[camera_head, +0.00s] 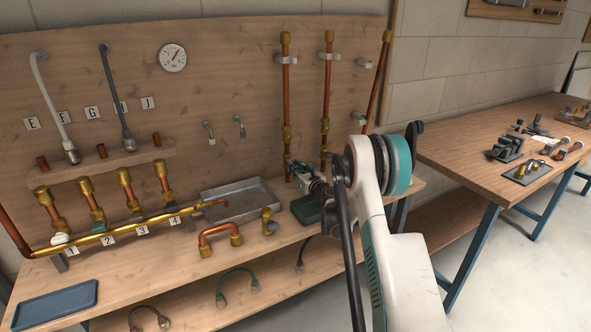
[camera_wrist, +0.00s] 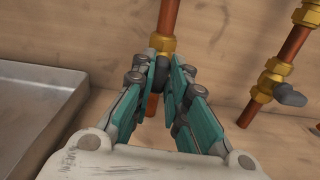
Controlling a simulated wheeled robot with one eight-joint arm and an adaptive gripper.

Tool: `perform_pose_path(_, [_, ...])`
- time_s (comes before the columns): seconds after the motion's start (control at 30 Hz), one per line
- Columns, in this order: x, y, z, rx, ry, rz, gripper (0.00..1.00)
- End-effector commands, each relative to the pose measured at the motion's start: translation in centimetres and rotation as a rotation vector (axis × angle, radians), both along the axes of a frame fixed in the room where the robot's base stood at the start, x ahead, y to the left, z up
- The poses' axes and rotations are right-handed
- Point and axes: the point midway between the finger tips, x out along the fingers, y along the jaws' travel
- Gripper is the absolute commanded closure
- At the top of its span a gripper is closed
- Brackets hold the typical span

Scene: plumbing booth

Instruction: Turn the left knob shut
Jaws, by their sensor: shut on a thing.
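The left upright copper pipe (camera_head: 286,75) on the wooden back board carries a brass valve fitting (camera_head: 287,133). It also shows in the wrist view, with its brass fitting (camera_wrist: 163,49) just beyond my fingertips. My gripper (camera_head: 296,168) reaches that pipe low down, above the bench. In the wrist view my gripper (camera_wrist: 160,76) has its teal fingers closed together on the left knob in front of the pipe.
A neighbouring pipe's brass valve with a grey knob (camera_wrist: 290,95) stands close on the right. A metal tray (camera_head: 243,200) lies to the left of my gripper, and a green box (camera_head: 305,208) is below it. Brass pipework (camera_head: 120,229) fills the left of the bench.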

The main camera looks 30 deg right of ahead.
Motion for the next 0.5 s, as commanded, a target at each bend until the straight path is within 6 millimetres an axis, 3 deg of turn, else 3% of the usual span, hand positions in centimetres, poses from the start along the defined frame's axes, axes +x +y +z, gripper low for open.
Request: perform_pose_path(0.5, [0.03, -0.18, -0.1, 0.409, 0.015, 0.0, 1.0])
